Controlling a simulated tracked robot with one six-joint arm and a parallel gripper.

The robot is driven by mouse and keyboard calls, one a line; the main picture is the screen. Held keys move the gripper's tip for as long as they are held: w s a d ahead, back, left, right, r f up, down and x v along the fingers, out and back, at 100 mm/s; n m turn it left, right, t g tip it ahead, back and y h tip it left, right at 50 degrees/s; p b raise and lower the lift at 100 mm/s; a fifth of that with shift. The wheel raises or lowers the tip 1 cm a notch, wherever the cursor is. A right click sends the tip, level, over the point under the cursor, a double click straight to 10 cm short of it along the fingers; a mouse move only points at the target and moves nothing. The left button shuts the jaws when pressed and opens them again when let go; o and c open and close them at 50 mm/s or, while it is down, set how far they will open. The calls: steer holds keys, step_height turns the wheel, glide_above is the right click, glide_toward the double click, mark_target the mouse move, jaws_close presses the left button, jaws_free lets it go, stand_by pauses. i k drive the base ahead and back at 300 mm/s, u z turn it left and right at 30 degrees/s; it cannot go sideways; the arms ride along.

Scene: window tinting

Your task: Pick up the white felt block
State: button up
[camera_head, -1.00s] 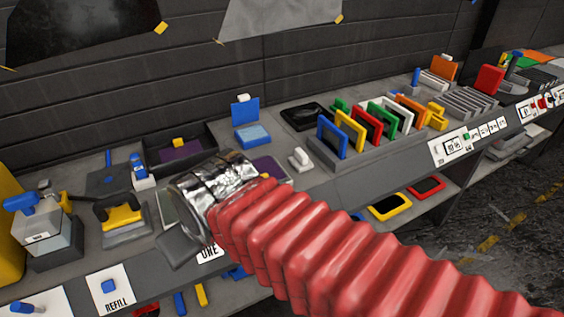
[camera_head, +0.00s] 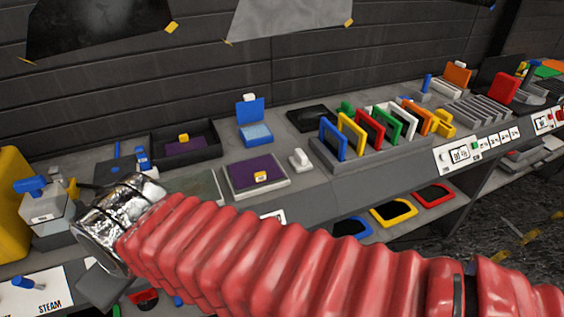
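A small white block (camera_head: 301,159) stands on the grey bench, right of the tray with purple film and left of the row of coloured frames. It looks like the white felt block, though its material cannot be made out. Another small white piece (camera_head: 250,97) sits on top of an upright blue panel behind. My arm, in a red ribbed sleeve, reaches across the front to the left. Its silver-wrapped end (camera_head: 118,222) is at the lower left, well away from the white block. A dark grey part of my gripper (camera_head: 99,287) shows below it; the fingertips cannot be made out.
A light tray (camera_head: 272,188) with purple film lies left of the white block. A rack (camera_head: 330,160) of coloured frames stands to its right. A dark tray (camera_head: 209,133) and a spray bottle (camera_head: 45,205) are further left.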

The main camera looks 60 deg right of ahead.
mark_target(301, 163)
steer(key=u, duration=0.75)
steer(key=k, duration=1.15)
steer(key=z, duration=1)
steer(key=i, duration=1)
steer(key=z, duration=0.1)
